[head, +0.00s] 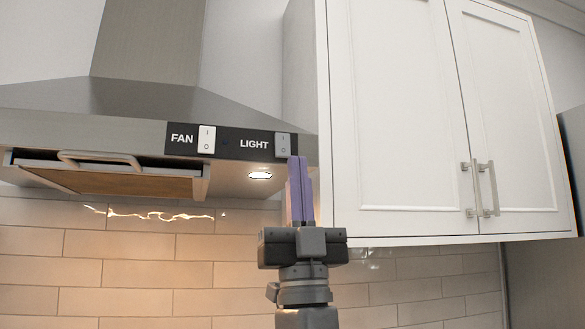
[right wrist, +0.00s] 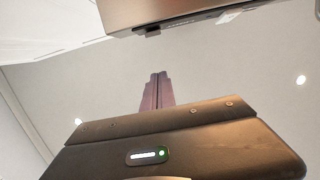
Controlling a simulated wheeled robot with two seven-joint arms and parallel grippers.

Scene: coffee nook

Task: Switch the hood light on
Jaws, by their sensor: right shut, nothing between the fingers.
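The range hood (head: 75,125) has a black panel with a white switch marked FAN (head: 206,139) and a grey switch marked LIGHT (head: 283,143). The round lamp (head: 259,175) under the hood shows bright white, and the tiles below have a warm glow. My right gripper (head: 298,160) points up with its purple fingers shut and empty. Its tips are just below and right of the LIGHT switch and overlap its lower right edge; I cannot tell whether they touch. The right wrist view shows the shut fingers (right wrist: 157,80) below the hood's edge (right wrist: 180,12). My left gripper is not in view.
A white wall cabinet (head: 400,120) with two bar handles (head: 480,190) stands right of the hood, close beside my right gripper. The hood's filter (head: 110,180) with its handle hangs at left. Tiled wall lies behind.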

